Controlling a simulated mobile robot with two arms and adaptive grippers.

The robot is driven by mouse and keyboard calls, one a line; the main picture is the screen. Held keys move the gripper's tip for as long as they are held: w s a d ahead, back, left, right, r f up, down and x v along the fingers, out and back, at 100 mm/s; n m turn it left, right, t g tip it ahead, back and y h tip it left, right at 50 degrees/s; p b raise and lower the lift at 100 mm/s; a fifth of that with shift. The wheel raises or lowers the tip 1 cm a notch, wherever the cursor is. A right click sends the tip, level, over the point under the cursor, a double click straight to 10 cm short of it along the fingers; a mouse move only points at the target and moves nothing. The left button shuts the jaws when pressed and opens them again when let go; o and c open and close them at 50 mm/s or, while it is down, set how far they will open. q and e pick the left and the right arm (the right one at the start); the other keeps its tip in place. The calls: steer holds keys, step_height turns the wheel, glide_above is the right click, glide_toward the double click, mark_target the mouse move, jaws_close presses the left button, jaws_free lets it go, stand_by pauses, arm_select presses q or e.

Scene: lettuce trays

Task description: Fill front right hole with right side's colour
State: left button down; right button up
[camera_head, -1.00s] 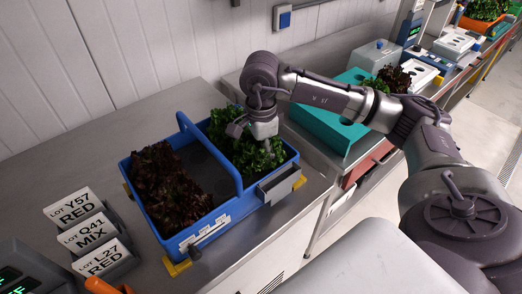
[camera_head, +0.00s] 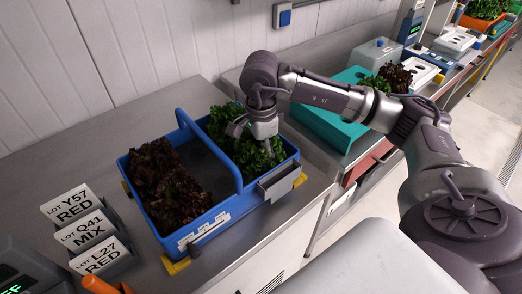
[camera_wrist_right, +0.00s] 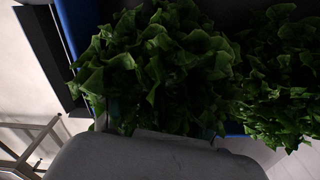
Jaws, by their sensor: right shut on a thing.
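A blue divided carrier (camera_head: 222,214) stands on the steel bench. Its left side holds dark red lettuce (camera_head: 168,185), its right side green lettuce (camera_head: 222,125). My right gripper (camera_head: 262,132) reaches down into the right side and is shut on a green lettuce head. In the right wrist view this green lettuce (camera_wrist_right: 150,70) fills the space in front of my gripper; the fingertips are hidden by leaves. A teal tray (camera_head: 320,122) with holes stands behind my right arm, with a green head (camera_head: 374,84) and a red head (camera_head: 398,77) at its right. My forearm hides part of it.
Lot cards (camera_head: 80,235) reading RED, MIX and RED stand at the front left. A grey box (camera_head: 376,54) and white trays (camera_head: 452,46) stand farther back along the bench. The carrier's handle (camera_head: 212,152) rises between its two sides.

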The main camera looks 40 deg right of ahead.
steer(key=shift+f+b, duration=0.15)
steer(key=shift+b, duration=0.2)
stand_by(0.3)
steer(key=o, duration=1.3)
steer(key=shift+c, duration=0.2)
steer(key=shift+o, duration=1.2)
steer(key=shift+r+p, duration=2)
steer(key=shift+r, duration=1.55)
